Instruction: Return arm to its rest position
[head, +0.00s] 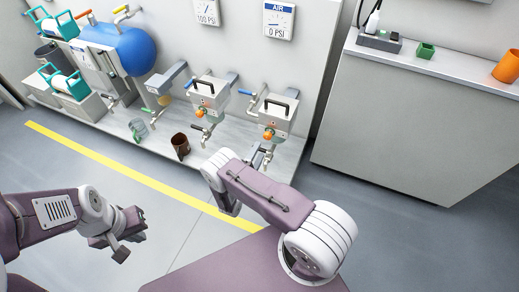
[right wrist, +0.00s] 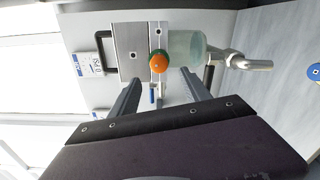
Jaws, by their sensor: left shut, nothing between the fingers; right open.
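My left gripper (head: 122,247) is in the lower left of the head view, low over the grey floor, shut and empty, apart from the bench. My right arm (head: 265,195) reaches forward from the lower middle toward the right-hand press unit (head: 275,115). Its gripper cannot be made out in the head view. In the right wrist view my right gripper (right wrist: 161,78) is open, with nothing held between its fingers. Beyond the fingertips is a metal unit (right wrist: 130,40) with a black handle, an orange knob (right wrist: 158,62), a clear cylinder (right wrist: 186,46) and a metal tap (right wrist: 248,62).
A second press unit (head: 208,97), a brown cup (head: 181,146) and a clear green-tinted cup (head: 139,130) are on the low bench. A blue tank (head: 125,48) stands at left. Floor at left is open.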

